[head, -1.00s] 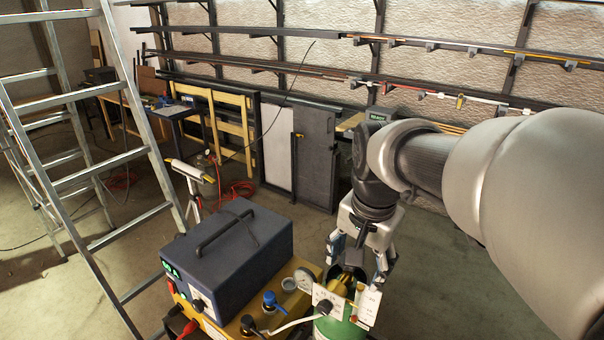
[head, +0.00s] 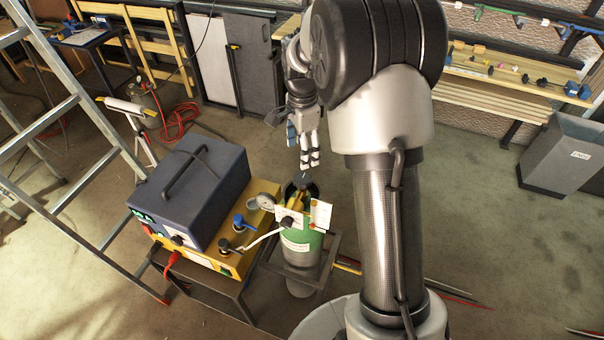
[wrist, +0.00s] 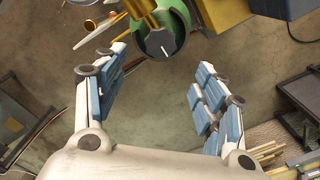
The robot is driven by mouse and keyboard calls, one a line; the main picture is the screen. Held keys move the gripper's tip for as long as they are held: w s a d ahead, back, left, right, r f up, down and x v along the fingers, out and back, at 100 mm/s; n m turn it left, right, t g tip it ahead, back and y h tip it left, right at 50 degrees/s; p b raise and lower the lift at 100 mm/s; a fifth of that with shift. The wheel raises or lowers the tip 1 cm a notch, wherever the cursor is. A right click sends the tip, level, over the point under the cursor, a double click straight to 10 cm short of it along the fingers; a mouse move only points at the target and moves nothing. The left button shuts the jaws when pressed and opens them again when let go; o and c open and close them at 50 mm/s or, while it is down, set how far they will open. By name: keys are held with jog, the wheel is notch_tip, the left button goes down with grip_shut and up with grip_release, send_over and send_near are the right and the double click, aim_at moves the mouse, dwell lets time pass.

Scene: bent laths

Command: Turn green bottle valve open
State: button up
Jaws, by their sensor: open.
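The green bottle (head: 297,243) stands upright in a dark frame beside the yellow unit. Its black valve wheel (wrist: 163,43) has a white mark and shows near the top of the wrist view, next to brass fittings (wrist: 143,12). In the head view, the brass regulator and white tags partly cover the bottle top. My gripper (head: 306,152) is above and behind the bottle top in the head view. In the wrist view, my gripper (wrist: 163,78) has its fingers wide apart with nothing between them. The wheel lies beyond the fingertips, apart from them.
A blue box (head: 190,190) sits on the yellow unit (head: 232,250), left of the bottle. A pressure gauge (head: 265,201) and a pale hose are close to the bottle. A metal ladder (head: 75,110) stands at the left. A grey bin (head: 568,150) stands at the right.

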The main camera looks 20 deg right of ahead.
aim_at(302, 178)
notch_tip(302, 178, down, 11)
jog(key=shift+f, duration=0.15)
jog(key=shift+c, duration=0.3)
jog(key=c, duration=1)
